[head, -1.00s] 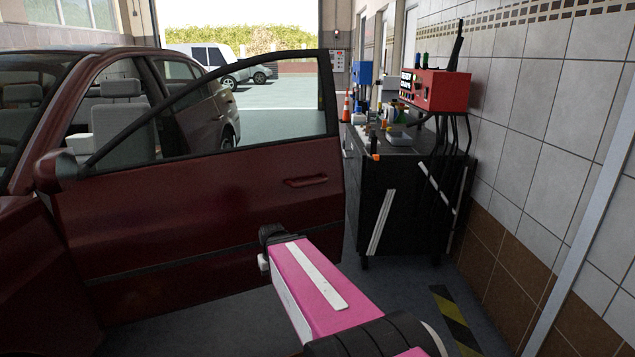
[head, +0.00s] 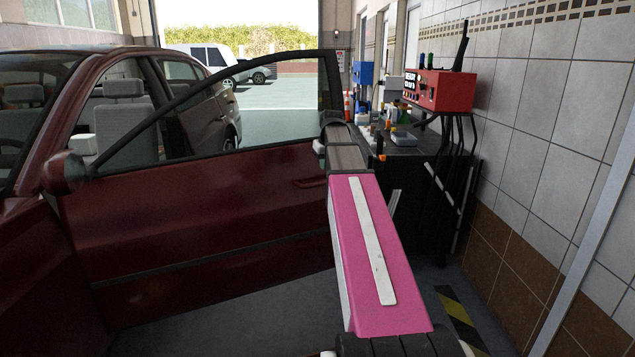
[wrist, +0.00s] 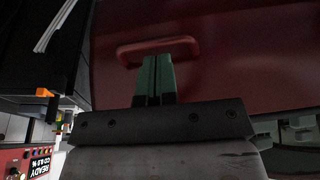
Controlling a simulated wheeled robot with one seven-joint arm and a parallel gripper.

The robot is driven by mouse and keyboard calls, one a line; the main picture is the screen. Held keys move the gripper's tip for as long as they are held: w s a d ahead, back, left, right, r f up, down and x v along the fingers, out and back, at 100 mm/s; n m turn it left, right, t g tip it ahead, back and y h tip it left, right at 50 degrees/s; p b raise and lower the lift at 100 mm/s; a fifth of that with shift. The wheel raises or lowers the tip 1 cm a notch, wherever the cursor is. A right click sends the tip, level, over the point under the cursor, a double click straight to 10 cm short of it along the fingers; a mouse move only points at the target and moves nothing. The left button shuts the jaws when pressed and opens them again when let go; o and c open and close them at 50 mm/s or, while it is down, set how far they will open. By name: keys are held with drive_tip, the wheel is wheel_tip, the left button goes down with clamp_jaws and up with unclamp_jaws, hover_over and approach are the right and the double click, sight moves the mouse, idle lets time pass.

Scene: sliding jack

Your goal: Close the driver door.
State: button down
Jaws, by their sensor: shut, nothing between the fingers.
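The dark red driver door (head: 200,215) stands open, swung out from the car (head: 110,65) on the left. Its outer side faces me, with the side mirror (head: 65,172) at its left end. The door handle (head: 310,182) is partly covered by my arm in the head view. In the wrist view the handle (wrist: 160,46) spans the upper middle of the red panel. My gripper (wrist: 156,62) is shut and empty, its green fingertips overlapping the handle's lower edge; I cannot tell if they touch. My arm hides the fingers in the head view.
A dark workbench (head: 408,170) with bottles and a red tester box (head: 440,90) stands beyond the door's free end, along the tiled wall (head: 530,110) on the right. A yellow-black floor strip (head: 461,320) lies near it. Floor left of my arm is clear.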

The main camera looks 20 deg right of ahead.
sight(321, 183)
drive_tip(key=w+f, duration=0.7)
drive_tip(key=f, duration=0.2)
drive_tip(key=shift+a+f, duration=0.35)
drive_tip(key=shift+w, duration=0.1)
